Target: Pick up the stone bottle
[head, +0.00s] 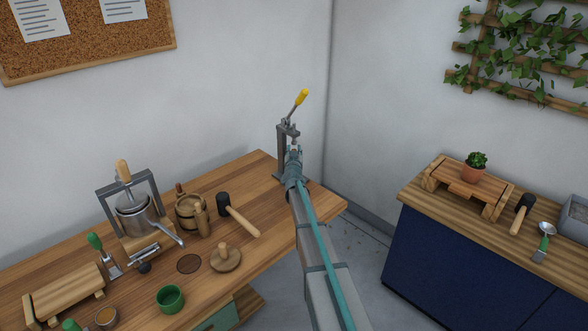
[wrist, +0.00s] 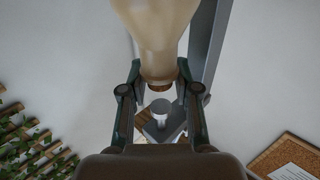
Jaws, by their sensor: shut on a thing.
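The stone bottle (wrist: 157,25) is a cream, smooth bottle at the top middle of the wrist view. It narrows to a neck with a brown end (wrist: 161,83) between the fingers of my gripper (wrist: 160,78). My gripper is shut on the bottle at this narrow end. In the head view my gripper (head: 294,158) is at the far right end of the wooden bench, close to a grey lever stand (head: 281,150) with a yellow handle. The bottle cannot be made out in the head view; my arm and gripper cover that spot.
The grey stand's post (wrist: 207,45) is close beside the bottle in the wrist view. The bench (head: 262,170) holds a metal press (head: 135,213), a mallet (head: 240,217), a wooden keg (head: 188,212) and a green cup (head: 170,298). A blue cabinet (head: 440,260) stands right, across a floor gap.

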